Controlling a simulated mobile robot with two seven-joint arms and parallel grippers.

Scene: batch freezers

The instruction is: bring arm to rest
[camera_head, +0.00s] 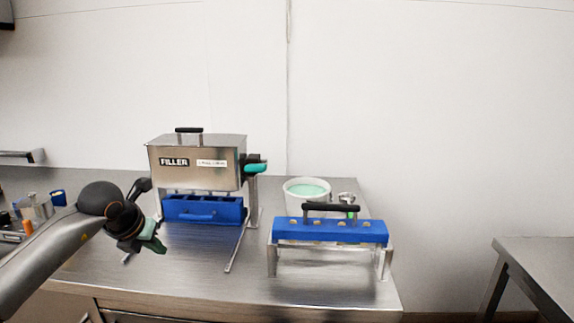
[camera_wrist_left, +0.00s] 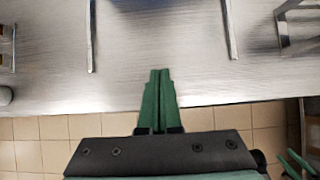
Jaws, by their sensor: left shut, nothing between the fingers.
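My left gripper (camera_head: 154,241) hangs over the front left part of the steel table (camera_head: 190,283) in the head view. Its arm comes in from the left. In the left wrist view its two green fingers (camera_wrist_left: 160,75) lie together, shut and empty, over the table's front edge. The fingers appear to touch nothing. Green finger-like parts (camera_wrist_left: 296,162) at the lower right of the wrist view look like my right gripper. They are cut off by the frame, and the head view does not show them.
The steel filler (camera_head: 195,163) stands behind my left gripper, with a blue mould (camera_head: 204,210) under it. A blue holder (camera_head: 330,231) on a metal stand and a white tub (camera_head: 306,190) are on the right. Small items (camera_head: 36,208) lie left. A tiled floor (camera_wrist_left: 60,128) is below.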

